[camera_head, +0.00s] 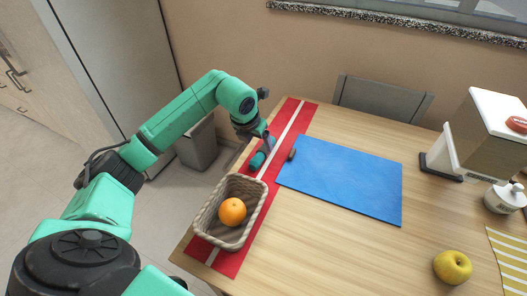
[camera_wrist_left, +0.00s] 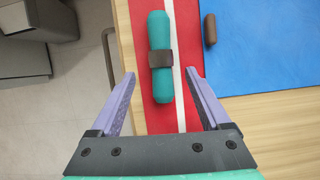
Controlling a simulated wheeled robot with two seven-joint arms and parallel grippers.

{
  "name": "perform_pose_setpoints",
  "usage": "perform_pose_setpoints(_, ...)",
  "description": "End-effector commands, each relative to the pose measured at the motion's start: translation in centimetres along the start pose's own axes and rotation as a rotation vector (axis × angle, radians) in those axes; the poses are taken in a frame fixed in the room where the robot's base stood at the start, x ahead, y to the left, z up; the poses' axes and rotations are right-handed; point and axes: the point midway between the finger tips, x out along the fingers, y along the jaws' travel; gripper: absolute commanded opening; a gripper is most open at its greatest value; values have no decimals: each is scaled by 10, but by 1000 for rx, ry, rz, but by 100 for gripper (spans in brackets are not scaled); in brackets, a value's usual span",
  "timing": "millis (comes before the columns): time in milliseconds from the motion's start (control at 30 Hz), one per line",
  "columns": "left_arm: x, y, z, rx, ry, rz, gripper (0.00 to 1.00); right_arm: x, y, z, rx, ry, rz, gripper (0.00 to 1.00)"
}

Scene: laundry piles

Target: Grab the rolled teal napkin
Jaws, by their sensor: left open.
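The rolled teal napkin (camera_head: 257,160) lies on the red runner with a white stripe (camera_head: 290,125), beyond the basket. In the left wrist view the napkin (camera_wrist_left: 159,28) runs lengthwise up the picture, with a brown ring (camera_wrist_left: 161,59) around its middle. My left gripper (camera_wrist_left: 160,75) is open, its two lavender fingers on either side of the napkin's near end with gaps to both. In the head view the left gripper (camera_head: 266,147) is at the napkin and partly covers it. I cannot tell its exact height above. My right gripper is not in view.
A wicker basket (camera_head: 254,216) holding an orange (camera_head: 232,211) stands nearer on the runner. A blue mat (camera_head: 345,180) lies to the right, with a small brown object (camera_head: 291,154) at its left edge.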

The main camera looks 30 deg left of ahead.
Motion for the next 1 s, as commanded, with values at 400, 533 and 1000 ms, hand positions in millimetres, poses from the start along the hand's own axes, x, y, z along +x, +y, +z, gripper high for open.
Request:
perform_pose_setpoints(400, 60, -2, 0, -1, 0, -1, 80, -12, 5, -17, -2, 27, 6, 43)
perform_pose_setpoints(533, 61, -2, 0, 1, -1, 0, 80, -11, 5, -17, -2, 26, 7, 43)
perform_pose_setpoints(1000, 60, -2, 0, 0, -1, -1, 0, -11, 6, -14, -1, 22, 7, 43)
